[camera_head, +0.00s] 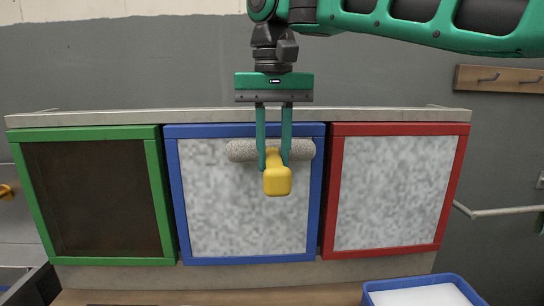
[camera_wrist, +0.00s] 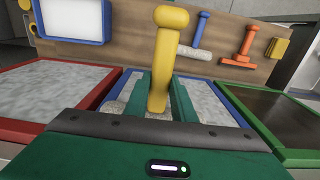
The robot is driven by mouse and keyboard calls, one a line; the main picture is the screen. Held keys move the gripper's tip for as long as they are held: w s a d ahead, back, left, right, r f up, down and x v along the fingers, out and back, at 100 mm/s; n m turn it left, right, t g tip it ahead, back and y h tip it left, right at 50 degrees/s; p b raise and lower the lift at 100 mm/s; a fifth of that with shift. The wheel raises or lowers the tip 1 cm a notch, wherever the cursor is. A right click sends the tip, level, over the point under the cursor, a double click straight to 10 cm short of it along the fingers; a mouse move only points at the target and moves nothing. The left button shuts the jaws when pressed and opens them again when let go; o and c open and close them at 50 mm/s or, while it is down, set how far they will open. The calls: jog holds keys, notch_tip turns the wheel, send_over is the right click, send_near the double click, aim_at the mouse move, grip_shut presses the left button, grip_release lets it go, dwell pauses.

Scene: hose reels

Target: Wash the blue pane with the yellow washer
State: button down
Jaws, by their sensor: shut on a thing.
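The blue pane (camera_head: 245,215), a whitish speckled panel in a blue frame, is the middle of three panes. It also shows in the wrist view (camera_wrist: 210,100). My gripper (camera_head: 273,158) is shut on the yellow washer's handle (camera_head: 277,182). The washer's grey fuzzy head (camera_head: 242,151) lies crosswise over the upper part of the blue pane. I cannot tell whether it touches the surface. In the wrist view the yellow handle (camera_wrist: 168,60) rises between my fingers, and they hide part of the head.
The green-framed pane (camera_head: 95,195) is dark brown; the red-framed pane (camera_head: 395,190) is speckled white. A blue basin (camera_head: 465,288) with whitish contents stands at the lower right. Blue (camera_wrist: 199,32) and orange (camera_wrist: 247,42) tools hang on a wooden board in the wrist view.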

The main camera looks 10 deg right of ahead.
aim_at(277, 189)
jog(key=shift+w, duration=0.2)
dwell(0.6)
jog(key=shift+s+f, duration=0.1)
jog(key=shift+f, duration=1.2)
jog(key=shift+f, duration=0.5)
jog(key=shift+s+a, duration=0.1)
jog(key=shift+s, duration=1.65)
jog(key=shift+s+f, duration=0.1)
jog(key=shift+s, duration=1.65)
